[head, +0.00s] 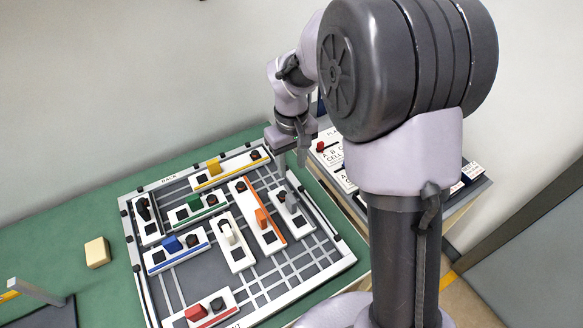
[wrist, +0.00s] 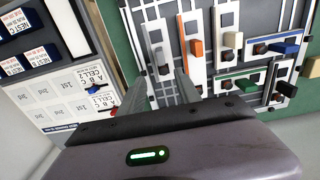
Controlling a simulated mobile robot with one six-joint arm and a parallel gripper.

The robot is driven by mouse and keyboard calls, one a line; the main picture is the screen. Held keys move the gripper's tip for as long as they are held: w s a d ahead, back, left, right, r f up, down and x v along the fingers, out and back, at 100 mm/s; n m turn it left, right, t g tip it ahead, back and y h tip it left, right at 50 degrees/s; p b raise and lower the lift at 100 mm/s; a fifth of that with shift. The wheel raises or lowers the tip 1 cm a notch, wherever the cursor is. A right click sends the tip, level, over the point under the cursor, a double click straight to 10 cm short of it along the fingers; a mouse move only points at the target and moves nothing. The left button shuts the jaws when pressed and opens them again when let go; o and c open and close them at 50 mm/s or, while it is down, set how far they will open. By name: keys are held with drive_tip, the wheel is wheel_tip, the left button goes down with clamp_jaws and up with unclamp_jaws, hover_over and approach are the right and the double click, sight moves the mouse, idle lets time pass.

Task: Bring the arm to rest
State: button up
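My gripper (head: 292,158) hangs at the back right edge of a gridded board in the head view, fingers pointing down. In the wrist view my gripper (wrist: 160,82) shows two grey fingers set apart with a gap between them, and nothing is held in it. The arm is raised and bent, reaching out over the table. Whether the fingertips clear the board's edge is hard to tell.
The white-framed board (head: 247,298) carries several white modules with coloured blocks. A cream block (head: 97,252) lies left of it on the green table (head: 80,215). A labelled panel (wrist: 50,100) stands on the board's other side, partly behind my arm in the head view.

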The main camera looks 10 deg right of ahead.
idle(0.3)
drive_tip(key=s+r+m+t+y+b, duration=0.1)
drive_tip(key=s+r+m+t+b, duration=0.2)
drive_tip(key=s, duration=0.8)
drive_tip(key=s+r+m+t+y+b, duration=0.1)
drive_tip(key=s+r+m+b, duration=0.3)
drive_tip(key=s, duration=0.7)
drive_tip(key=shift+a+m+t+b, duration=0.45)
drive_tip(key=shift+m+t+b, duration=0.1)
drive_tip(key=shift+t, duration=0.35)
drive_tip(key=shift+r, duration=0.1)
